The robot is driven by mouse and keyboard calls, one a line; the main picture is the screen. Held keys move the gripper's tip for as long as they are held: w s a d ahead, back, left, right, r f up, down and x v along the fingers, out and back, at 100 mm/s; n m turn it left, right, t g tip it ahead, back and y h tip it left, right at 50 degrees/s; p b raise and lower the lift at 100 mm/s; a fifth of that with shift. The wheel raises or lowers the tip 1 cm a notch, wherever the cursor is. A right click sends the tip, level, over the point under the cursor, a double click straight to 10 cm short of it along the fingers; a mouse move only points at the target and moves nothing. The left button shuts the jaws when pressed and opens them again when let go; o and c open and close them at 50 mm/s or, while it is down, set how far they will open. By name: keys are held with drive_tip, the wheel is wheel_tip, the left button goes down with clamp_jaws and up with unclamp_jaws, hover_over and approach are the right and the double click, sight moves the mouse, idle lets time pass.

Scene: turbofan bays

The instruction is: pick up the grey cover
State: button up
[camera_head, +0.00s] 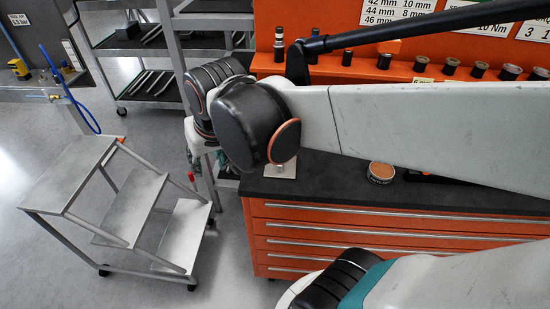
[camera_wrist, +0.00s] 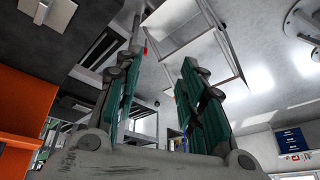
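My gripper (camera_wrist: 160,62) is open in the wrist view, with a wide empty gap between its two teal-padded fingers. In the head view it is mostly hidden behind my dark wrist joint. A pale grey square plate (camera_head: 281,169) lies on the dark bench top, just below and right of my wrist joint and partly covered by it. A pale flat plate also shows on the dark surface at the upper left of the wrist view (camera_wrist: 28,20). I cannot tell for sure that this plate is the grey cover. My gripper is apart from it.
The dark bench top (camera_head: 420,196) sits on an orange drawer cabinet (camera_head: 350,232). A round tin (camera_head: 381,172) stands on it, with several sockets on an orange rack (camera_head: 420,70) behind. A grey step stool (camera_head: 75,172) stands left on open floor. A tray trolley (camera_head: 150,40) is behind.

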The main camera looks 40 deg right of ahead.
drive_tip(key=w+d+f+m+g+p, duration=0.1)
drive_tip(key=w+d+f+m+g, duration=0.15)
drive_tip(key=w+d, duration=0.3)
drive_tip(key=s+d+f+m+g+p, duration=0.1)
drive_tip(key=s+d+m, duration=0.1)
drive_tip(key=d, duration=0.8)
drive_tip(key=s+d+f+m+g+p, duration=0.1)
drive_tip(key=s+d+m, duration=0.15)
drive_tip(key=d, duration=0.65)
wheel_tip(320, 180, down, 8)
drive_tip(key=shift+r+b, duration=0.1)
drive_tip(key=shift+b, duration=0.9)
drive_tip(key=shift+w+a+f+b, duration=0.15)
drive_tip(key=shift+f+b, duration=0.35)
drive_tip(key=shift+f, duration=0.85)
drive_tip(key=shift+a+f+b, duration=0.1)
drive_tip(key=shift+f+b, duration=0.4)
drive_tip(key=shift+f, duration=0.85)
drive_tip(key=shift+r, duration=0.1)
drive_tip(key=shift+c, duration=0.6)
clamp_jaws()
